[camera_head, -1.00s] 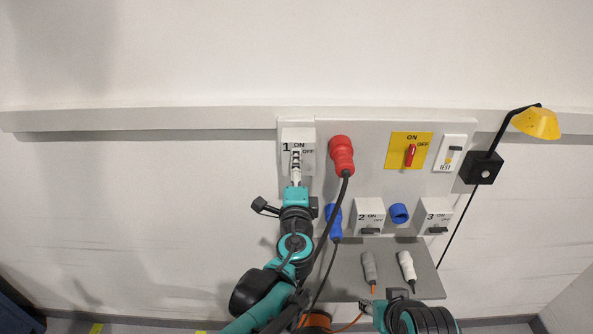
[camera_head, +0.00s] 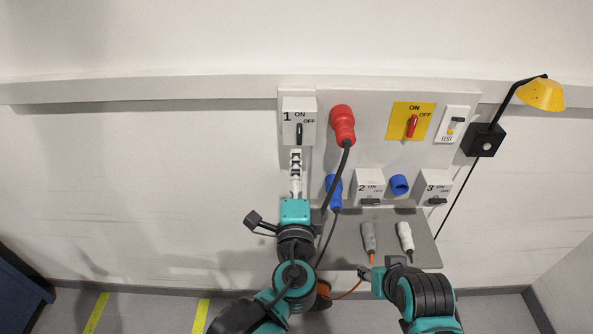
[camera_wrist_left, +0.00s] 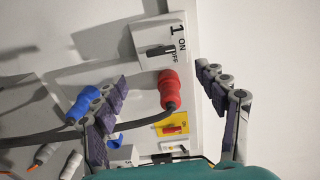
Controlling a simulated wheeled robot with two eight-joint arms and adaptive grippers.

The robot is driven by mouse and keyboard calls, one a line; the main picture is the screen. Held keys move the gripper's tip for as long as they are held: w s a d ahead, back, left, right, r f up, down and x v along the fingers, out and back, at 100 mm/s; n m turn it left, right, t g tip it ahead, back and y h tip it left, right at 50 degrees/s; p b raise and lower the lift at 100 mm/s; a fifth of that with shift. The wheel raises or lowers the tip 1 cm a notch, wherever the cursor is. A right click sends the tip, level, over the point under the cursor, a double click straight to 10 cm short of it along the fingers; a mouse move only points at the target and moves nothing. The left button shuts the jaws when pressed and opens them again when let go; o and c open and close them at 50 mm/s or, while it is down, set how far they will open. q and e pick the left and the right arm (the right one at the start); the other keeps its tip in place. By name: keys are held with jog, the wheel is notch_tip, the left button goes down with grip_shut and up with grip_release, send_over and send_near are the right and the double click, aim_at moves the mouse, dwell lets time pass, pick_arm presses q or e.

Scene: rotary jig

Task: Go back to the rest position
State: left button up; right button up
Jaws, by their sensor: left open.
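My left gripper (camera_head: 296,168) is just below switch 1 (camera_head: 299,115) in the head view, its fingers empty. In the left wrist view the left gripper (camera_wrist_left: 162,78) has its fingers wide apart, with switch 1 (camera_wrist_left: 163,45) visible beyond them and nothing held. The black handle of switch 1 stands vertical in the head view, lined up with ON. My right gripper (camera_head: 366,273) is low in front of the panel's shelf, with its jaws too small to read.
The wall panel carries a red plug (camera_head: 342,122) with a dark cable, a blue plug (camera_head: 334,190), a red switch on a yellow plate (camera_head: 411,121), and switches 2 (camera_head: 369,185) and 3 (camera_head: 435,186). Grey (camera_head: 369,238) and white (camera_head: 405,238) connectors lie on the shelf. A yellow lamp (camera_head: 541,95) is at right.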

pick_arm(q)
jog(key=s+a+f+n+g+y+b, duration=0.25)
jog(key=a+f+n+b, duration=0.3)
jog(key=a+f, duration=0.35)
jog(key=s+a+f+n+g+y+b, duration=0.1)
jog(key=a+f+n+g+b, duration=0.45)
jog(key=f, duration=0.65)
jog(key=s+a+f+n+g+h+b, duration=0.1)
jog(key=s+f+n+b, duration=0.2)
jog(key=f, duration=0.5)
jog(key=s+a+f+n+g+h+b, duration=0.1)
jog(key=s+f+n+g+h+b, duration=0.1)
jog(key=s+f+b, duration=0.4)
notch_tip(320, 180, down, 2)
jog(key=shift+s+a+f+n, duration=0.25)
jog(key=shift+s+a+n, duration=0.15)
jog(key=shift+n, duration=0.5)
jog(key=shift+h, duration=0.25)
